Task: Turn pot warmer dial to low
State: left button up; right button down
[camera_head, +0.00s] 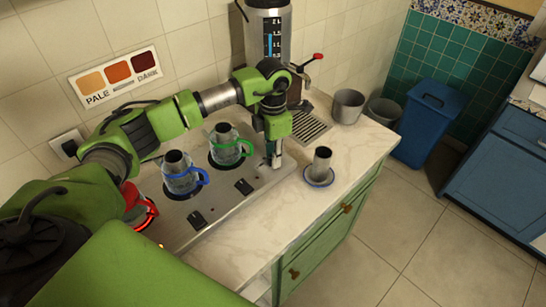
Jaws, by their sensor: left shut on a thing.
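The pot warmer (228,193) is a long metal plate set in the counter. One pot with a blue handle (181,181) and one with a green handle (227,153) stand on it. A third pot with a red handle (151,212) is mostly hidden behind my arm. Two dark dials (197,220) (244,187) show along the front edge. My left gripper (273,161) points down at the warmer's right end, beside the green-handled pot. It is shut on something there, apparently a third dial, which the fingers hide. The dial's setting cannot be read. My right gripper is out of view.
A tall metal samovar (268,35) with a red-knobbed tap stands behind my left arm. A metal cup on a blue-rimmed saucer (319,177) is close to the gripper's right. A grey cup (348,106) stands farther back. A colour chart (118,74) hangs on the wall.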

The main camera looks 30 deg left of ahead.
pick_arm(q)
jog(key=shift+n+b, duration=0.4)
jog(key=shift+n, duration=1.3)
jog(key=o, duration=1.1)
jog(key=shift+r, duration=0.2)
notch_tip(320, 180, up, 12)
jog(key=shift+f, duration=0.15)
